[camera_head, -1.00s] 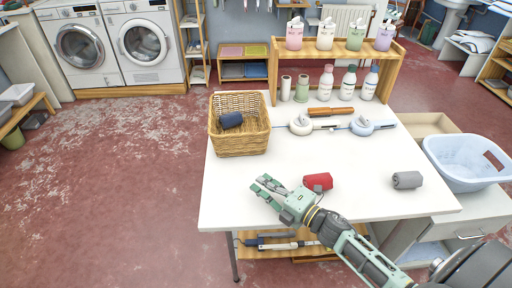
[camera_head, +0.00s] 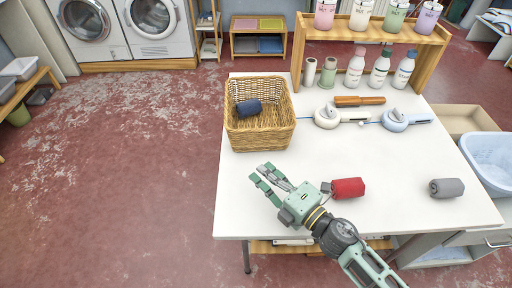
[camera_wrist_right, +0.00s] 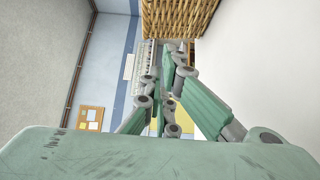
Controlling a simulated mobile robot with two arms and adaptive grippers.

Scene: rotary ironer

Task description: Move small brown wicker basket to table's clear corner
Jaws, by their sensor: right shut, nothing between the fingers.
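The brown wicker basket (camera_head: 262,133) stands upright at the left back part of the white table (camera_head: 400,220), with a dark blue rolled cloth (camera_head: 249,107) in it. My right gripper (camera_head: 263,175) is just in front of the basket, over the table, apart from it. It is shut with nothing in its fingers. In the right wrist view the basket's woven wall (camera_wrist_right: 175,18) fills the top middle, beyond the fingers. My left gripper is not in view.
A red roll (camera_head: 348,188) lies beside my right gripper and a grey roll (camera_head: 446,188) lies further right. The front left corner is clear. A pale blue tub (camera_head: 490,160) stands right of the table.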

